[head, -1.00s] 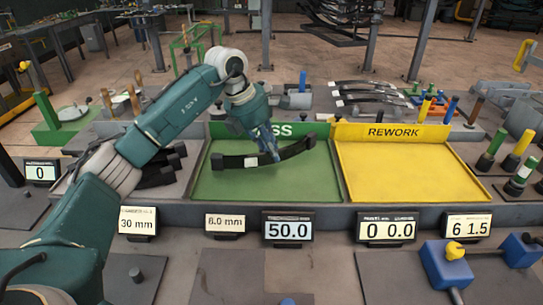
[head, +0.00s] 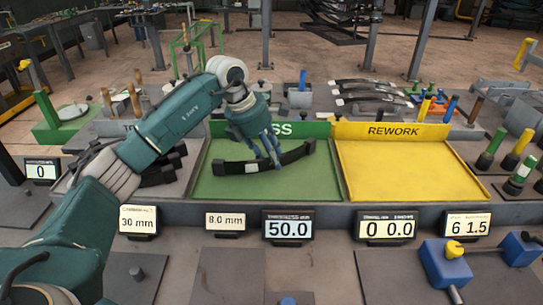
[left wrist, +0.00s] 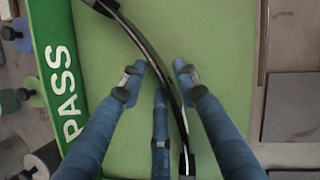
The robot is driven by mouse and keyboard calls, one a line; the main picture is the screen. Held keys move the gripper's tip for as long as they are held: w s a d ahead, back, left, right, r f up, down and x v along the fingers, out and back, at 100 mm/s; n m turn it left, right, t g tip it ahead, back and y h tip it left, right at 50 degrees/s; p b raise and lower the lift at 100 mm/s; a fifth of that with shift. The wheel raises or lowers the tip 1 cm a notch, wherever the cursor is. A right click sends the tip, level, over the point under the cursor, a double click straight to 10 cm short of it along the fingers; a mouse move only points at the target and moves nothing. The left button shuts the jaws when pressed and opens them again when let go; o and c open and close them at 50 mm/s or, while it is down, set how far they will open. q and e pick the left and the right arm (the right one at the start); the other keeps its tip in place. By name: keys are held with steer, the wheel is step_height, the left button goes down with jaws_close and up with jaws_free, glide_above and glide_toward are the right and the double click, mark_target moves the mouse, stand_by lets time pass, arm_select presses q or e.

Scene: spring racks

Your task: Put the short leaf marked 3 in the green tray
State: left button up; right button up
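A dark, curved leaf (head: 235,167) with a small white label lies in the green tray (head: 300,188), in front of its PASS sign. I cannot read the number on the label. My left gripper (head: 268,160) is over the middle of the leaf with its fingers spread. In the left wrist view the leaf (left wrist: 150,48) runs between the parted blue fingers (left wrist: 160,90), with green tray floor (left wrist: 225,40) around it. Part of the leaf's middle is hidden behind the fingers in the head view. My right gripper is not in view.
The yellow REWORK tray (head: 405,172) to the right is empty. Several more dark leaves lie on a rack (head: 370,90) behind it, and others sit left of the green tray (head: 160,172). Small displays (head: 288,227) line the front. Coloured posts (head: 520,175) stand at the right.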

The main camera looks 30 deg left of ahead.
arm_select(q)
steer(key=b+v, duration=0.1)
steer(key=v, duration=1.1)
